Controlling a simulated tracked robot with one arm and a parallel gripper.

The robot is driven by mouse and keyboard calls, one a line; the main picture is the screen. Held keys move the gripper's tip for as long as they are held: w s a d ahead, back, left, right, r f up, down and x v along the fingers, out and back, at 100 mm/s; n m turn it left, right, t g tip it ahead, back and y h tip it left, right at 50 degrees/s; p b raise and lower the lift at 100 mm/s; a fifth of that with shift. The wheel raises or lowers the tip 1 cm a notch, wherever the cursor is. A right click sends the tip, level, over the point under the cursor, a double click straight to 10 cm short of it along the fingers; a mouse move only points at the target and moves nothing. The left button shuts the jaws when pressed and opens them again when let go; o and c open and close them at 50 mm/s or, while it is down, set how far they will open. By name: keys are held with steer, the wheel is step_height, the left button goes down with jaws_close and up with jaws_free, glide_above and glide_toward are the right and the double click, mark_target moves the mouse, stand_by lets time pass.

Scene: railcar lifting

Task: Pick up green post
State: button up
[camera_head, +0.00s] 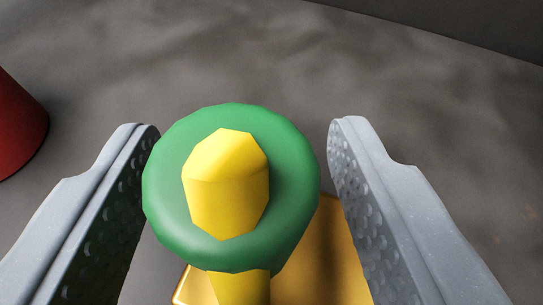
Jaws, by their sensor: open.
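The green post (290,190) shows as a thick green ring-like top with a yellow peg (226,185) standing up through its middle. More yellow shows just below the green part, at the picture's bottom. My gripper (245,140) is open, with one grey finger on the left and one on the right of the green part. The left finger looks very close to the green rim; I cannot tell whether it touches. A small gap shows on the right. The post's lower part is hidden by its top and the picture edge.
A yellow-orange flat piece (325,250) lies beneath and to the right of the post. A dark red rounded object (18,125) stands at the left edge. The grey floor (300,60) beyond the post is clear up to a dark edge at top right.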

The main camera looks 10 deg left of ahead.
steer(key=shift+x, duration=0.8)
jaws_close()
